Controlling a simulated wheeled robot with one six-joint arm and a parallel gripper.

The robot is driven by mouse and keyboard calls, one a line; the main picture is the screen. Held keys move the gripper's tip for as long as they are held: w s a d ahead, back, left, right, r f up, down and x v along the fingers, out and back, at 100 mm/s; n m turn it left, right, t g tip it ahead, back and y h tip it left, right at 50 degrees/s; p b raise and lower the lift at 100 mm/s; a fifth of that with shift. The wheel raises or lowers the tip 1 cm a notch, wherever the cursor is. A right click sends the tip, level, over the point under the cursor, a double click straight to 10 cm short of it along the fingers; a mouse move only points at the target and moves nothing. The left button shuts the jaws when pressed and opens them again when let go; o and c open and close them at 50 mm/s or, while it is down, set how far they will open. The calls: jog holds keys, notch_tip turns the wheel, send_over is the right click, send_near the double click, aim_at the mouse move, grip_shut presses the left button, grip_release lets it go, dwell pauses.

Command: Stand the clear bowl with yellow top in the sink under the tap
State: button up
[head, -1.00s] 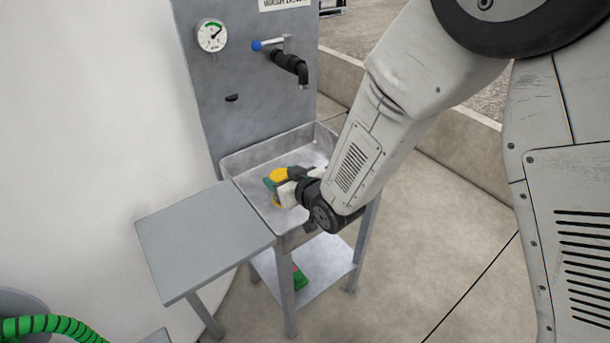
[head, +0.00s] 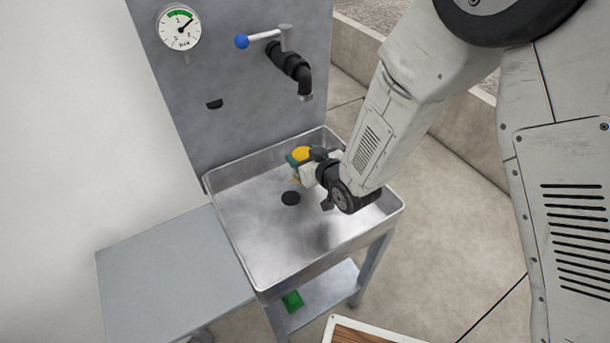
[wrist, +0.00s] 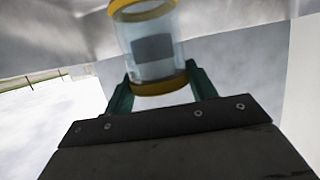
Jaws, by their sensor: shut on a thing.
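The clear bowl with yellow top (head: 302,153) is in my gripper, over the back part of the metal sink (head: 262,226). In the wrist view the clear bowl (wrist: 153,50) has a see-through body, a yellow band at each end and a grey patch on its side. My gripper (head: 296,165), with green fingers, is shut on it; it also shows in the wrist view (wrist: 160,84). The black tap (head: 303,82) is on the grey back panel, above the bowl in the picture. I cannot tell whether the bowl touches the sink floor.
A dark drain hole (head: 291,198) is in the sink floor, which is otherwise clear. A blue-ended lever (head: 254,39) and a gauge (head: 179,29) are on the panel. A grey side table (head: 170,270) stands left. A green object (head: 292,301) lies on the lower shelf.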

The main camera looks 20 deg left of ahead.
jog(key=shift+f, duration=2.7)
jog(key=shift+f, duration=0.15)
jog(key=o, duration=1)
jog(key=shift+o, duration=0.2)
jog(key=v, duration=0.7)
jog(key=shift+s+d+r, duration=0.2)
jog(key=shift+s+r, duration=0.05)
